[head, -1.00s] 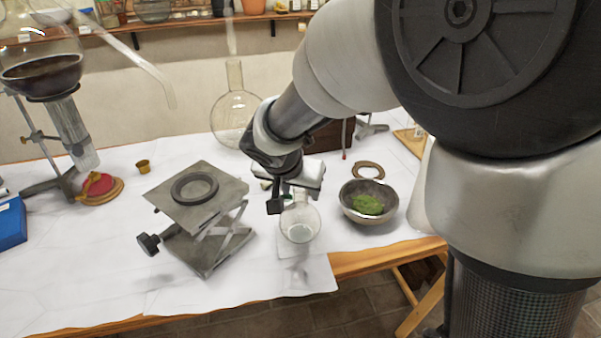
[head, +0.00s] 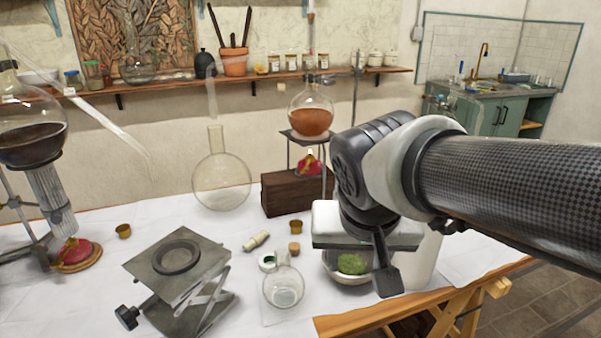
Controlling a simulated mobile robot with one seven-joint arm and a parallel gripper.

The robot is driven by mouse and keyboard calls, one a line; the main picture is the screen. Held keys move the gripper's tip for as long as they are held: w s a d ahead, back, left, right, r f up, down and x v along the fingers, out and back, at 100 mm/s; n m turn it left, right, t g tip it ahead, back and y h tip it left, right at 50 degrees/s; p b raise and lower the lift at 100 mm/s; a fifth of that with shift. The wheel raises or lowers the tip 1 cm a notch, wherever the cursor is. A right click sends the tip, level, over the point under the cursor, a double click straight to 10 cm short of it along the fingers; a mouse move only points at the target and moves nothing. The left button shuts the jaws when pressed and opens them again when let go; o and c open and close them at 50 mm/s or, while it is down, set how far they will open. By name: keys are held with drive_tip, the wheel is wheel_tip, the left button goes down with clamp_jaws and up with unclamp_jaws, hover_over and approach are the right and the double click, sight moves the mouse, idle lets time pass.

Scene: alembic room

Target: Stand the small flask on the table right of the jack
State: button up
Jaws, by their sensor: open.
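The small clear flask (head: 284,292) stands upright on the white-covered table, right of the jack and near the front edge. The grey lab jack (head: 182,275) has a dark ring (head: 177,257) lying on its top plate and a black knob at its left. A gap of table shows between jack and flask. My gripper (head: 388,280) is open, to the right of the flask and apart from it, in front of a grey bowl (head: 345,277). One dark finger shows clearly; the other is hidden.
The bowl holds green matter (head: 351,264). A cork (head: 294,249), a small pale vial (head: 256,241) and a brass cup (head: 296,227) are behind the flask. A large round flask (head: 221,182) and a wooden box (head: 288,193) stand farther back. A burner (head: 75,254) is at left.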

drive_tip(key=s+d+n+y, duration=0.1)
drive_tip(key=s+d, duration=0.1)
drive_tip(key=s, duration=0.4)
drive_tip(key=shift+s+d+n+t, duration=0.25)
drive_tip(key=shift+s+n+t, duration=0.05)
drive_tip(key=shift+n, duration=0.1)
